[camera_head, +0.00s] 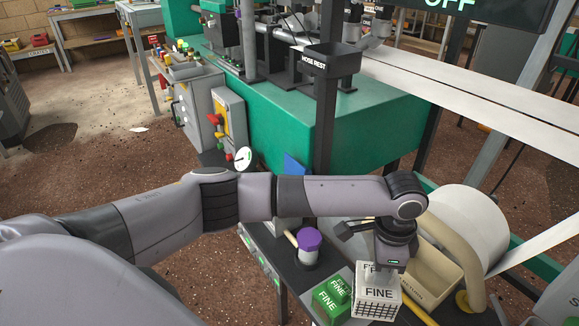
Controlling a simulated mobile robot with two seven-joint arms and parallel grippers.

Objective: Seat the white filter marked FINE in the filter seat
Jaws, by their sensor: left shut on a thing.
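The white filter marked FINE (378,301) is a white block with a dark grid on its sides, at the bottom right of the head view. My left gripper (377,274) points down over it and is shut on its upper part, which the gripper partly hides. I cannot tell whether the filter rests on the dark bench or hangs just above it. A green block also marked FINE (331,299) stands close to its left. I cannot make out the filter seat. My right gripper is not in view.
A purple-topped canister (309,241) stands on the dark bench behind the green block. A beige bin (428,277), a thick tan hose (464,256) and a large white roll (468,222) crowd the right. A dark post with a HOSE REST holder (327,62) rises behind my arm.

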